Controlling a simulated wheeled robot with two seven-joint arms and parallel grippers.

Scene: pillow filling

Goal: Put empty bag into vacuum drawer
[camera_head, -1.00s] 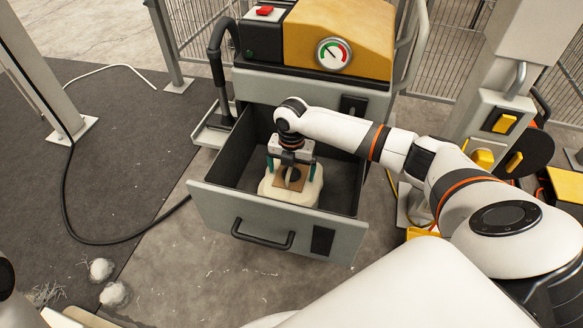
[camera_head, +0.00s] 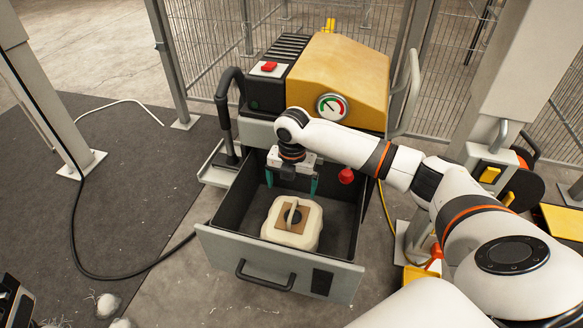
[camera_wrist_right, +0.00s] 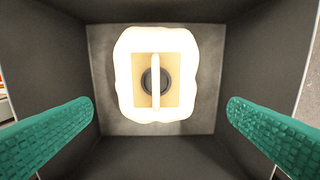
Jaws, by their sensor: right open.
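The empty bag (camera_head: 292,241) is a cream, rounded-square bundle with a brown patch, a dark round centre and a pale strap handle. It lies on the floor of the open vacuum drawer (camera_head: 245,250). My right gripper (camera_head: 291,183) is open and empty, above and behind the bag inside the drawer's opening. In the right wrist view, the bag (camera_wrist_right: 124,75) lies between and beyond the gripper's two green fingers (camera_wrist_right: 160,106), touching neither. A dark part cut off at the lower left edge of the head view shows no fingers of my left gripper.
The grey machine with a yellow cover (camera_head: 340,75) and a dial gauge (camera_head: 332,107) stands behind the drawer. A red knob (camera_head: 346,175) is right of my gripper. White fluffy clumps (camera_head: 108,305) lie at lower left. A black cable (camera_head: 75,235) runs across the floor.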

